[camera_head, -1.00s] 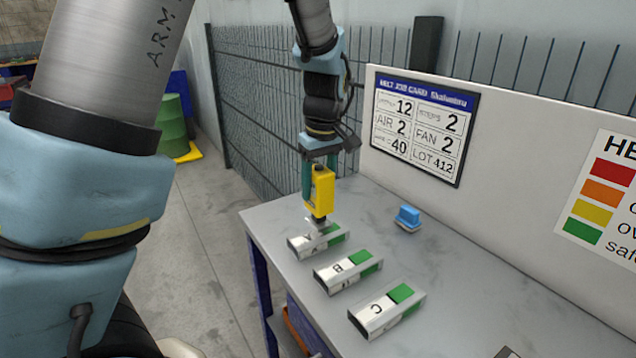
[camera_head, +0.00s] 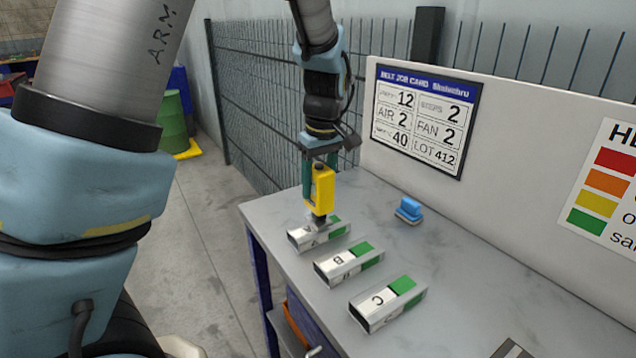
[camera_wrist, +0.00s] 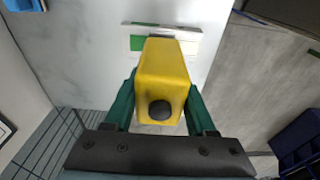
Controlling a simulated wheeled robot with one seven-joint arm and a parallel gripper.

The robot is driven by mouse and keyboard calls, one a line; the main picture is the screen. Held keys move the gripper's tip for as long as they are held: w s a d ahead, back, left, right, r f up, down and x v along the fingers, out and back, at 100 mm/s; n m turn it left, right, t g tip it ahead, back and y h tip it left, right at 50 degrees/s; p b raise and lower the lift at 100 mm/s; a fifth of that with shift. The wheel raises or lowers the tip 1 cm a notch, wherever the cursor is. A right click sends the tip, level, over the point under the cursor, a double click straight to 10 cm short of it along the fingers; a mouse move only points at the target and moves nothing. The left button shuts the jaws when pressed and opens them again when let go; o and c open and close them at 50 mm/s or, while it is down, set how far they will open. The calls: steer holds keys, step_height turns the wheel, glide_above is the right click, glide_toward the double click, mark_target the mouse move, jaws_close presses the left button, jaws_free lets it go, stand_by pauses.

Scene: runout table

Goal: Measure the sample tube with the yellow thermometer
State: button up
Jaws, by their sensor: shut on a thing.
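My gripper (camera_head: 320,178) is shut on the yellow thermometer (camera_head: 321,193), holding it upright over tube A. In the wrist view the yellow thermometer (camera_wrist: 163,75) sits between the green fingers of my gripper (camera_wrist: 162,100). Its lower tip is at or just above the top of tube A (camera_head: 308,238); I cannot tell if they touch. Tube A is a metal box-shaped tube with a white label and a green patch, and it also shows in the wrist view (camera_wrist: 188,46), partly hidden by the thermometer. Tube B (camera_head: 336,267) and tube C (camera_head: 375,307) lie nearer on the table.
The grey table (camera_head: 450,290) has free room right of the tubes. A blue block-like object (camera_head: 409,208) sits behind them. A job card (camera_head: 424,120) and a colour chart (camera_head: 604,185) are on the back panel. A wire fence (camera_head: 265,95) stands behind the table.

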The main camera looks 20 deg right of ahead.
mark_target(318, 163)
steer(key=shift+f, duration=0.55)
stand_by(1.6)
step_height(318, 163, up, 7)
steer(key=p, duration=0.6)
steer(key=shift+r, duration=0.15)
stand_by(0.5)
